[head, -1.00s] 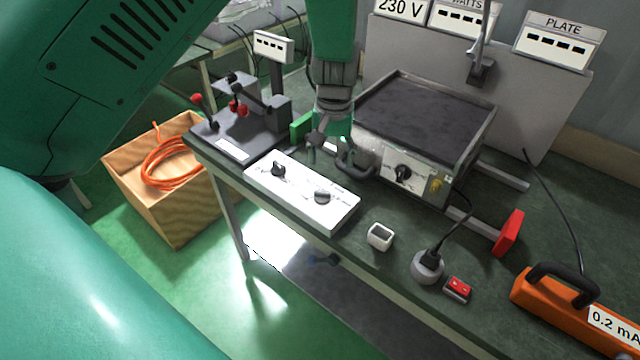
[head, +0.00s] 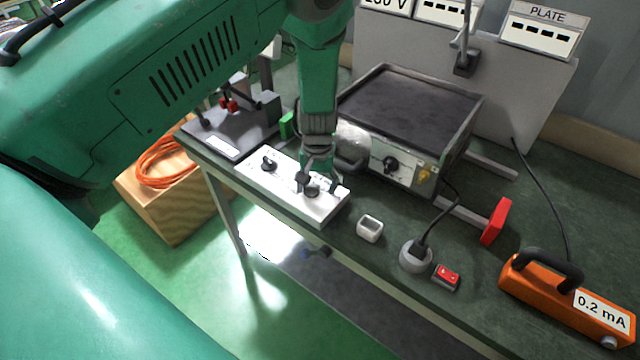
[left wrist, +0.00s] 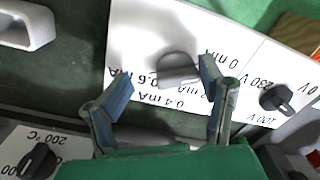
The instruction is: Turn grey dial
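The grey dial (head: 311,191) is a round knob on the right part of the white panel (head: 256,181), which lies near the table's front edge. My left gripper (head: 321,185) is just above the dial and partly covers it. In the left wrist view, the left gripper (left wrist: 167,84) is open, with its two fingers apart. The grey dial (left wrist: 177,68) shows beyond the fingertips, closer to the right-hand finger; touch cannot be told. The panel's mA markings show around it. My right gripper is not in view.
A black dial (head: 268,163) sits on the panel's left part. The heating plate (head: 410,105) with its own black knob (head: 391,165) stands behind. A small white holder (head: 369,228), a round socket (head: 415,256) and a red switch (head: 447,277) lie to the right.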

